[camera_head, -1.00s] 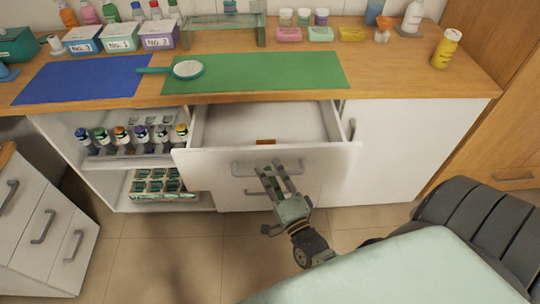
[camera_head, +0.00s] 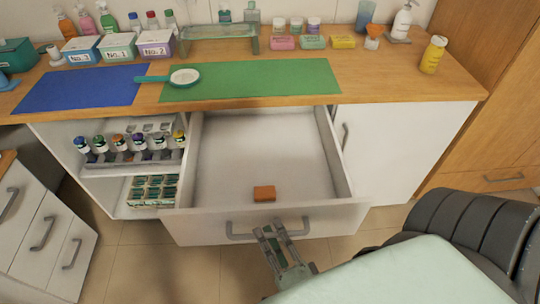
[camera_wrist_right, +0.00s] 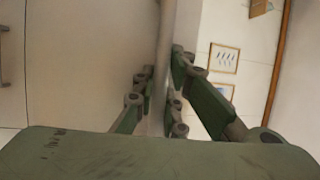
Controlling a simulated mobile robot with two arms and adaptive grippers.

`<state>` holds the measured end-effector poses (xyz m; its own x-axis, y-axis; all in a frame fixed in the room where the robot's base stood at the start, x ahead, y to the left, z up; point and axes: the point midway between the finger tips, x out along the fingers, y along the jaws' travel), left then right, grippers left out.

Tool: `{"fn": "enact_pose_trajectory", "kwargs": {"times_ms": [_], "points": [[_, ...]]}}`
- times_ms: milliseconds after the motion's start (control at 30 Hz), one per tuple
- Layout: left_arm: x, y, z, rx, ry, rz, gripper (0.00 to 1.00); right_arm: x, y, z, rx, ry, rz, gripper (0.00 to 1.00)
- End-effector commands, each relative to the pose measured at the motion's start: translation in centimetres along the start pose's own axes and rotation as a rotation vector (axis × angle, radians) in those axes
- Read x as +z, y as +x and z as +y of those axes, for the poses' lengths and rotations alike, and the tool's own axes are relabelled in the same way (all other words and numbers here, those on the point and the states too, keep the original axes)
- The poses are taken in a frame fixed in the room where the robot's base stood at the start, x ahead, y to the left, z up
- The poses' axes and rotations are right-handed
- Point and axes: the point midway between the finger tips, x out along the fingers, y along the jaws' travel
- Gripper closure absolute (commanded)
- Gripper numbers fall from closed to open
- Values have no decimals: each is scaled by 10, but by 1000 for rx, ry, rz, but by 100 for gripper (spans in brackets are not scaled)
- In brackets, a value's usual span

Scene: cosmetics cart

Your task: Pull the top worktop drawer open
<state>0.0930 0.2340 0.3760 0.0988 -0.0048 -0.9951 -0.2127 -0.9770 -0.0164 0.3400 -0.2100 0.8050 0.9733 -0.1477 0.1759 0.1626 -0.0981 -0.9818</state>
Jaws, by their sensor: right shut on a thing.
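The top worktop drawer (camera_head: 190,226) is pulled well out from under the wooden worktop, and its white interior shows. A small orange-brown block (camera_head: 264,193) lies inside near the front panel. The grey bar handle (camera_head: 240,236) runs across the drawer front. My right gripper (camera_head: 270,230) is shut on the handle near its middle, coming from below. In the right wrist view its fingers (camera_wrist_right: 158,95) close on either side of the pale handle bar, partly hidden by the gripper body. My left gripper is not in view.
On the worktop (camera_head: 400,88) lie a blue mat (camera_head: 80,88) and a green mat (camera_head: 270,80) with a round white-topped item (camera_head: 185,77). A dark chair (camera_head: 470,225) and a pale green surface (camera_head: 420,275) stand at the lower right. Open shelves (camera_head: 105,170) are left of the drawer.

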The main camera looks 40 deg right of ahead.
Motion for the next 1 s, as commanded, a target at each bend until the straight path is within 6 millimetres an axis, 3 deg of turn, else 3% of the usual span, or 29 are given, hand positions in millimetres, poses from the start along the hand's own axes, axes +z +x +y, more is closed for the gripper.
{"fn": "enact_pose_trajectory", "kwargs": {"times_ms": [367,400,600,1000], "points": [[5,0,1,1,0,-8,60,0,-2,2,6,-6,-1,100],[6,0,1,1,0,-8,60,0,-2,2,6,-5,-1,85],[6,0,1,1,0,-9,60,0,-2,1,3,-3,-1,69],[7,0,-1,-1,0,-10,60,1,-10,1,3,-1,-1,69]]}}
